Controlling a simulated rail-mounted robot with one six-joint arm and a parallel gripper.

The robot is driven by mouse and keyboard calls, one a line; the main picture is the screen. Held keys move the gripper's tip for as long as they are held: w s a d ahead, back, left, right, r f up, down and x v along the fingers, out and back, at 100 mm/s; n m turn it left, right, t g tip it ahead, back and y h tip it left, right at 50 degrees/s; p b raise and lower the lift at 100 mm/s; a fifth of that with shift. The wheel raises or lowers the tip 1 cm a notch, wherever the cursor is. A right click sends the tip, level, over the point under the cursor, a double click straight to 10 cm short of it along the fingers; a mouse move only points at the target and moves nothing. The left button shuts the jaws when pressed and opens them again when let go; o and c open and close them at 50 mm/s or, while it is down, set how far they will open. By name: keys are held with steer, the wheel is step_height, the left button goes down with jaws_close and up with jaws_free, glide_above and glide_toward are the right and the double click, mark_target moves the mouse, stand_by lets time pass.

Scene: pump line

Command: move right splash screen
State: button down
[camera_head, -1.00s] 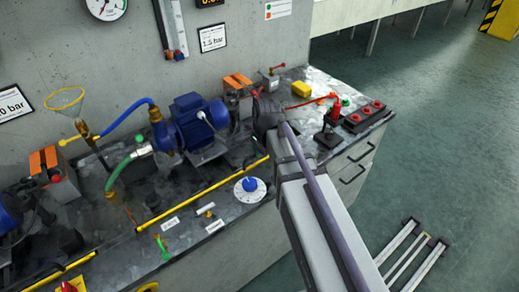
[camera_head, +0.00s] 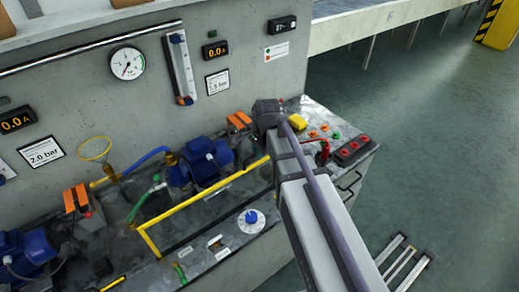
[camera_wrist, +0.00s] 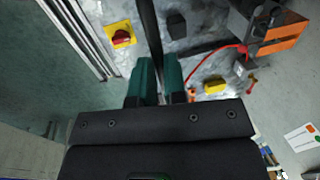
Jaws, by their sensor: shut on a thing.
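The right splash screen (camera_head: 205,192) shows in the head view as a see-through pane with a yellow edge, slanting across the front of the bench. Its left side shows as a short yellow bar; its right end goes behind my arm. In the wrist view my gripper (camera_wrist: 158,72) has its two green fingers closed on a thin dark bar (camera_wrist: 150,25), which looks like part of the screen. In the head view my fingers are hidden behind my dark wrist and arm, near the bench's right end.
Blue pumps (camera_head: 205,158) with hoses stand behind the screen. A blue dial (camera_head: 251,217) is in front. A red-button box (camera_head: 353,150) and a yellow block (camera_head: 297,122) sit at the bench's right end. Open green floor (camera_head: 440,160) lies to the right.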

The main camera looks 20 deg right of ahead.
step_height(320, 180, up, 7)
steer(key=p, duration=0.4)
steer(key=shift+f+p, duration=0.1)
steer(key=shift+p, duration=0.25)
steer(key=c, duration=1.2)
jaws_free()
steer(key=shift+o, duration=0.2)
step_height(320, 180, up, 10)
steer(key=s+p, duration=0.2)
steer(key=p, duration=0.8)
steer(key=shift+d+r, duration=0.25)
steer(key=shift+d, duration=0.15)
